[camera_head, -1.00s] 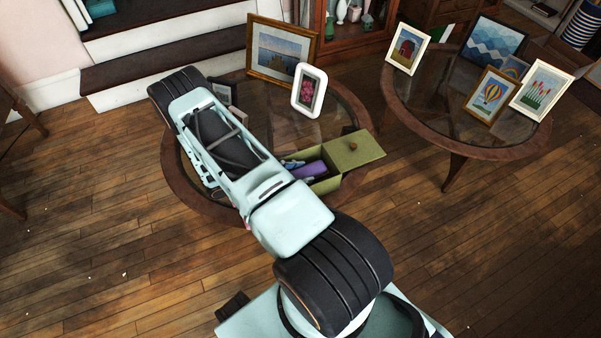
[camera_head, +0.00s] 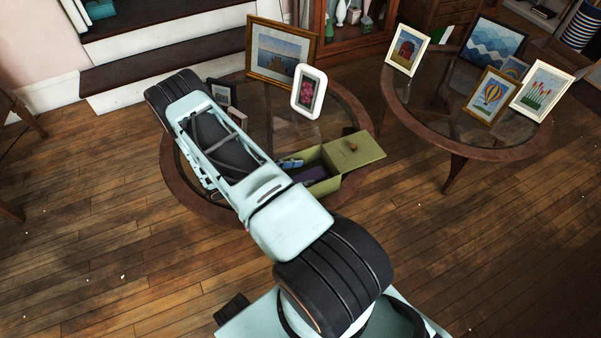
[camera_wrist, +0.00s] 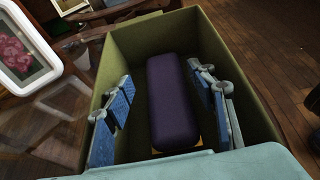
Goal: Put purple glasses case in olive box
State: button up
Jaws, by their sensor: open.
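The purple glasses case (camera_wrist: 172,105) lies lengthwise inside the olive box (camera_wrist: 240,85), low between its walls. In the head view the case (camera_head: 312,173) is a dark purple shape in the open box (camera_head: 326,186). My gripper (camera_wrist: 162,78) is open, with its blue-padded fingers down inside the box, one on each side of the case. A narrow gap shows on the left; on the right the finger is very close, and I cannot tell if it touches. My arm hides part of the box in the head view.
The box's olive lid (camera_head: 365,152) with a brown knob sits at its right side. The box stands on a round glass table (camera_head: 352,105) with picture frames, including a white one (camera_head: 309,91) behind the box. A second table (camera_head: 440,120) stands right.

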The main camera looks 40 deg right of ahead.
jog(key=shift+s+a+f+p, duration=0.15)
jog(key=shift+s+a+p, duration=0.1)
jog(key=shift+s+p, duration=0.1)
jog(key=p+v, duration=0.2)
jog(key=v, duration=1)
jog(key=shift+w+d+r, duration=0.15)
jog(key=shift+w+r, duration=0.1)
jog(key=shift+r, duration=0.15)
